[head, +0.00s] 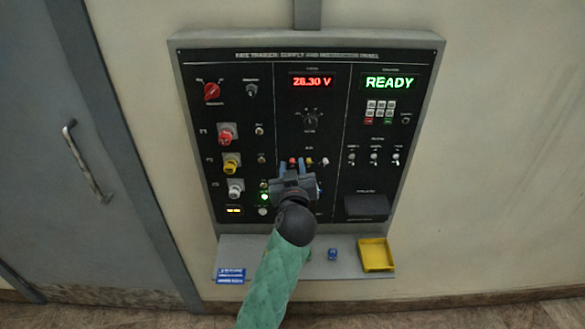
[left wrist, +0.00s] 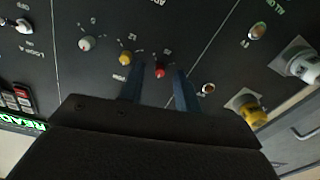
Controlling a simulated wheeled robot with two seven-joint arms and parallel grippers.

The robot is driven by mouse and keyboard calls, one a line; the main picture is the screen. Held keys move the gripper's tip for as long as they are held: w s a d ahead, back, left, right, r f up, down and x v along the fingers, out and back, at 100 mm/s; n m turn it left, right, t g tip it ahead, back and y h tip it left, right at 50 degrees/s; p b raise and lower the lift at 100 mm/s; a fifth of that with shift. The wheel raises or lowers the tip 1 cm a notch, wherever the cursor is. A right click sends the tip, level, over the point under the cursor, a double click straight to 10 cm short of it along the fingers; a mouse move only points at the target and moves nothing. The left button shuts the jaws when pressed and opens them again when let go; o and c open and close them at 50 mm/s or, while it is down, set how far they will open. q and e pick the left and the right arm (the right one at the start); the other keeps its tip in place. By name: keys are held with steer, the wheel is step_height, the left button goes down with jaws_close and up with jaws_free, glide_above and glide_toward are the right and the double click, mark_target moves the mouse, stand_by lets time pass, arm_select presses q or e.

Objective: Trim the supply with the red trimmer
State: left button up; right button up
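The red trimmer (head: 293,161) is a small red knob in the lower middle section of the black panel, left of a yellow one and a white one. It also shows in the left wrist view (left wrist: 160,70). My left gripper (head: 296,168) is in front of the panel just below the trimmer row. In the left wrist view its two blue fingers (left wrist: 160,82) are apart, with the red knob showing in the gap between them. I cannot tell how deep the fingertips reach. The red supply display (head: 312,82) appears to read 28.30 V. My right gripper is not in view.
The yellow trimmer (left wrist: 125,58) and white trimmer (left wrist: 86,43) are close beside the red one. Larger red, yellow and white knobs line the panel's left section. The green display (head: 389,82) reads READY. A yellow tray (head: 376,254) and a blue object (head: 332,254) are on the shelf below.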

arm_select(q)
steer(key=c, duration=0.6)
jaws_close()
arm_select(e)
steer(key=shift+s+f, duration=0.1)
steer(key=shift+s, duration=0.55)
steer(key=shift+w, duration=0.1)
